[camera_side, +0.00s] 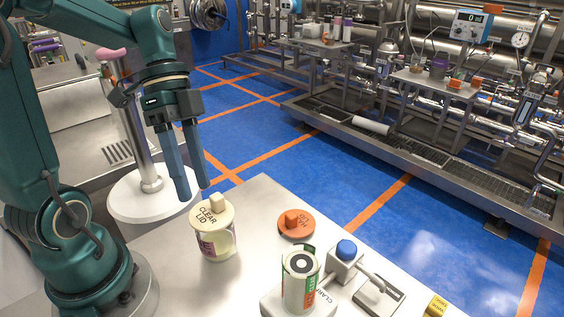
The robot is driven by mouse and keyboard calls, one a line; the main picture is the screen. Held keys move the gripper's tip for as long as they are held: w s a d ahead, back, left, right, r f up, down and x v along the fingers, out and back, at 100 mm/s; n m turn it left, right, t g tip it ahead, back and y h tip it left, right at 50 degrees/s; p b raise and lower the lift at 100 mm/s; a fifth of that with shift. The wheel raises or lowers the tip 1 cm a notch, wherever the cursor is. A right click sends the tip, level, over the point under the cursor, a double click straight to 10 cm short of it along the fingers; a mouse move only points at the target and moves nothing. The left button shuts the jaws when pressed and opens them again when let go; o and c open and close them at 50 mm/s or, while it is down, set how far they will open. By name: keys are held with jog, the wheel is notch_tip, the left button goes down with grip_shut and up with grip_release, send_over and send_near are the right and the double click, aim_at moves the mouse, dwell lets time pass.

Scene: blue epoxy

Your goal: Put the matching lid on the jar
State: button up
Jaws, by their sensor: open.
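A cream lid (209,213) marked "CLEAR LID", with a block-shaped knob, sits on top of a pale jar (218,244) with a pinkish label. An orange lid (295,225) with a square knob lies flat on the table to the right; its lettering is upside down and hard to read. A white, green and orange labelled jar (297,284) stands at the front, its top showing a dark ring around a pale centre. My gripper (194,192) is open and empty, fingers pointing down, apparently above and slightly behind the cream lid.
The labelled jar stands at a clamp fixture (343,265) with a blue knob (346,248) and a metal rod. A small yellow block (436,306) is at the right front. Bare pale table (180,285) shows at the left front. Steel equipment stands far behind.

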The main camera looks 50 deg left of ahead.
jog(key=n+y, duration=0.1)
jog(key=s+d+n+t+y, duration=0.1)
jog(key=shift+f+n, duration=0.1)
jog(key=shift+n, duration=0.3)
jog(key=n, duration=0.1)
jog(key=n+t+y, duration=0.2)
jog(key=shift+s+d, duration=0.35)
jog(key=n, duration=0.1)
jog(key=n+t, duration=0.1)
jog(key=t+y, duration=0.1)
jog(key=shift+d+r+n, duration=0.25)
jog(key=shift+n, duration=0.15)
jog(key=shift+d+r+n+t, duration=0.15)
jog(key=shift+n+t, duration=0.35)
jog(key=shift+d+r+n+t, duration=0.1)
jog(key=shift+n+t, duration=0.4)
